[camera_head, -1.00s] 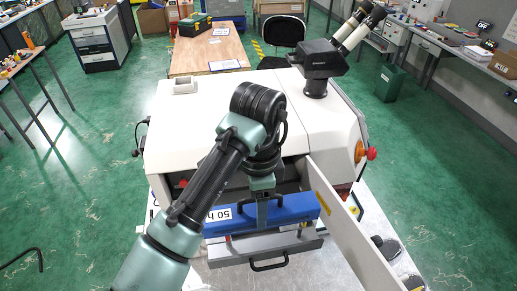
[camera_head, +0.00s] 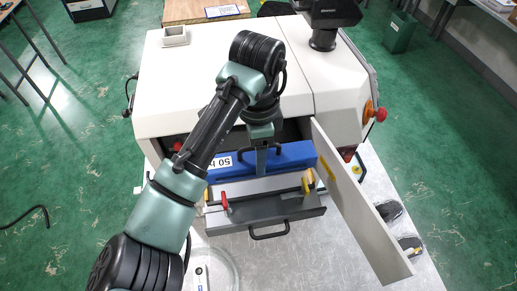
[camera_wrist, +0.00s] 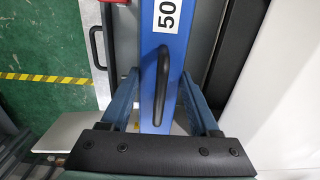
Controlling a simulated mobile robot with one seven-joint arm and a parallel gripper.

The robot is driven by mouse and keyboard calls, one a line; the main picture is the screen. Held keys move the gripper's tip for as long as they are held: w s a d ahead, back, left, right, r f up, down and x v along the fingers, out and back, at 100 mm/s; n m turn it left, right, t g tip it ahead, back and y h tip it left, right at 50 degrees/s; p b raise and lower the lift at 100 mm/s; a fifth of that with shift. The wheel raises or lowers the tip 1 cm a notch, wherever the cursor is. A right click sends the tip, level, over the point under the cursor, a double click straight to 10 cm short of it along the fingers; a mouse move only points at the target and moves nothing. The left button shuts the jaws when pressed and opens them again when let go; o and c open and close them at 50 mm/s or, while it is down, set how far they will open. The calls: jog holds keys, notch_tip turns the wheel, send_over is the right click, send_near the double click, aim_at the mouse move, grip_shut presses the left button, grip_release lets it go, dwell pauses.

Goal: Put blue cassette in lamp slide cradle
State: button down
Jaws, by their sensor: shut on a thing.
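The blue cassette (camera_head: 290,157) is a long bar with a white label reading 50, in front of the machine's open bay. My gripper (camera_head: 262,168) reaches down to it. In the wrist view the cassette (camera_wrist: 158,113) lies between my two fingers, under its black handle (camera_wrist: 163,75). The grey pulled-out slide (camera_head: 285,210), which looks like the lamp slide cradle, is in front of and apparently below the cassette. It has a red lever (camera_head: 224,201), a yellow lever (camera_head: 308,182) and a black front handle. Whether the cassette touches the slide cannot be told.
The white machine (camera_head: 220,85) fills the middle. Its open door panel (camera_head: 360,205) stands close on the right of the slide. A red knob (camera_head: 381,114) juts from the machine's right side. The metal table (camera_head: 310,265) in front is mostly clear.

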jog(key=shift+w+f+b, duration=0.1)
jog(key=shift+f+b, duration=1.25)
jog(key=shift+f, duration=1.35)
jog(key=shift+p, duration=0.4)
jog(key=shift+f+b, duration=0.65)
jog(key=shift+f, duration=0.85)
dwell(0.5)
jog(key=shift+c, duration=0.2)
grip_release()
notch_tip(320, 180, up, 13)
dwell(0.4)
